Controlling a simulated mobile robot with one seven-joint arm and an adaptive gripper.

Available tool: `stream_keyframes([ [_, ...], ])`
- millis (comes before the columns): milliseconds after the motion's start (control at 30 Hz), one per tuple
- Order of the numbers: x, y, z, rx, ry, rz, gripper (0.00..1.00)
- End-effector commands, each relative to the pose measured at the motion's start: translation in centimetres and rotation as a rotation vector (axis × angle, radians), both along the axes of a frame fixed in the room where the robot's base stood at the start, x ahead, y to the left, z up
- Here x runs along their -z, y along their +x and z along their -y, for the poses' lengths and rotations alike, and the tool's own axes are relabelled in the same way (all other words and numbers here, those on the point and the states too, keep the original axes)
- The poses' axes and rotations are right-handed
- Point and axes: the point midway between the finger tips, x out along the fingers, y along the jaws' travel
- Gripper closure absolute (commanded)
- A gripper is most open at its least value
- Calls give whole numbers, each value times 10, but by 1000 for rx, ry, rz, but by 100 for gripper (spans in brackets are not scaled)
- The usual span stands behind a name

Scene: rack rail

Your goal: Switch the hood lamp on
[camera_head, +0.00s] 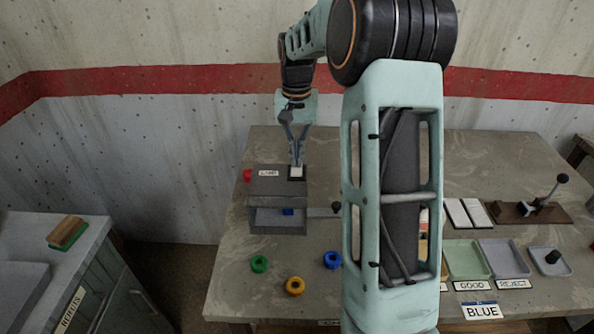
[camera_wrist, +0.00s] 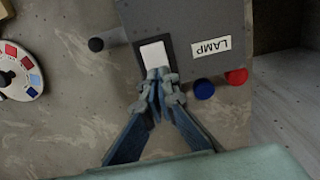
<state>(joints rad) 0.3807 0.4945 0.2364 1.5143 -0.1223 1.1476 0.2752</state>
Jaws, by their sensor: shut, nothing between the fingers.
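The grey hood (camera_head: 277,187) stands on the table at the left, with a LAMP label (camera_head: 268,173) on its top. A white rocker switch (camera_head: 297,171) in a dark frame sits beside the label; the switch also shows in the wrist view (camera_wrist: 154,54). My gripper (camera_head: 297,163) is shut and empty, pointing down at the switch. In the wrist view its fingertips (camera_wrist: 160,74) overlap the near edge of the white switch. I cannot tell whether they touch it. Whether the lamp is lit cannot be told.
A red knob (camera_wrist: 237,76) and a blue knob (camera_wrist: 204,90) are beside the hood. A black-tipped lever (camera_wrist: 97,44) sticks out at its other side. My arm hides the middle of the table.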

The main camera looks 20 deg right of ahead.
Motion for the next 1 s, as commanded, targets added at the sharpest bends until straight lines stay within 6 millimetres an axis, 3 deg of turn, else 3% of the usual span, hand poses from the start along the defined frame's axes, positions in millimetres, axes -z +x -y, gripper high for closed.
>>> stream_keyframes([
  [267, -4, 0, 0, 0, 0, -1, 100],
  [1000, -65, 0, 0, 0, 0, 0, 100],
])
